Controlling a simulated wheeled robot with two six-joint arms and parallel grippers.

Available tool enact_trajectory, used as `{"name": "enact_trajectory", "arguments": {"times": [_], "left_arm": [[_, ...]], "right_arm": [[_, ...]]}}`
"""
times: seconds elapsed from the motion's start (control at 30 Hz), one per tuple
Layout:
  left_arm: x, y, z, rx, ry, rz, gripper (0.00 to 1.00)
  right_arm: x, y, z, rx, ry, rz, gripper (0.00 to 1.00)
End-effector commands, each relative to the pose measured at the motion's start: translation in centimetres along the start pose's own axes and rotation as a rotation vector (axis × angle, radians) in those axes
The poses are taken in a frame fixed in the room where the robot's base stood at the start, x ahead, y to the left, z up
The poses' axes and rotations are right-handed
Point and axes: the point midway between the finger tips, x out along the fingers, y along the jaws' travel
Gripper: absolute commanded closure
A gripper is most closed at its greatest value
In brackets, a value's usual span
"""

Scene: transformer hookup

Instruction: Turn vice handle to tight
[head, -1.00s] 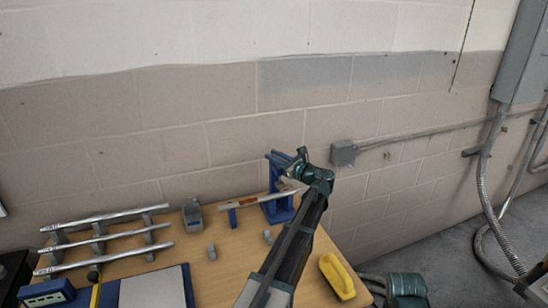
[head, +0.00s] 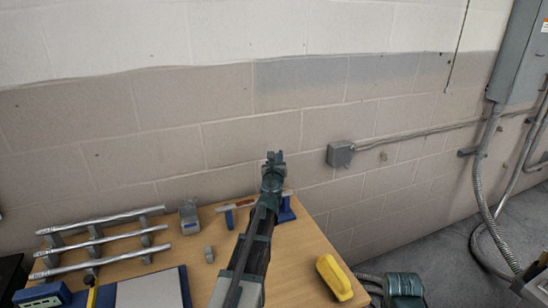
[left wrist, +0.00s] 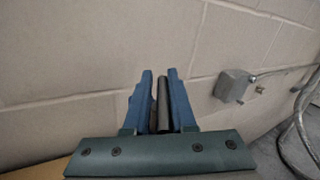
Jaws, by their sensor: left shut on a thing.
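The blue vice (head: 287,211) stands at the back right of the wooden table, mostly hidden behind my left arm. The fingers hide part of the bar. How tight the vice jaws are cannot be seen. My right gripper is out of view.
A rack with several silver pipes (head: 97,242) stands on the left of the table. A grey block (head: 190,218) and a small grey piece (head: 209,254) are left of the vice. A yellow tool (head: 334,277) lies at the right edge. The block wall is close behind.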

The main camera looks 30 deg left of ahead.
Motion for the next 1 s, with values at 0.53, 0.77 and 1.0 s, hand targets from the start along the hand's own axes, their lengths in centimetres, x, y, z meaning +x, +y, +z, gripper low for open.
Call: {"name": "enact_trajectory", "arguments": {"times": [0.53, 0.77, 1.0], "left_arm": [[-0.1, -1.4, -0.3, -0.003, 0.103, -0.516, 1.00], [-0.4, -1.9, -0.4, -0.002, 0.146, -0.732, 1.00], [-0.8, -2.3, -0.5, -0.001, 0.191, -0.955, 1.00]], "right_arm": [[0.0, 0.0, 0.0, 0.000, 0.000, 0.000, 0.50], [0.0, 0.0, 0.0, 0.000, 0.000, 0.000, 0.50], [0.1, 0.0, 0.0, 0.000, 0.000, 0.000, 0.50]]}}
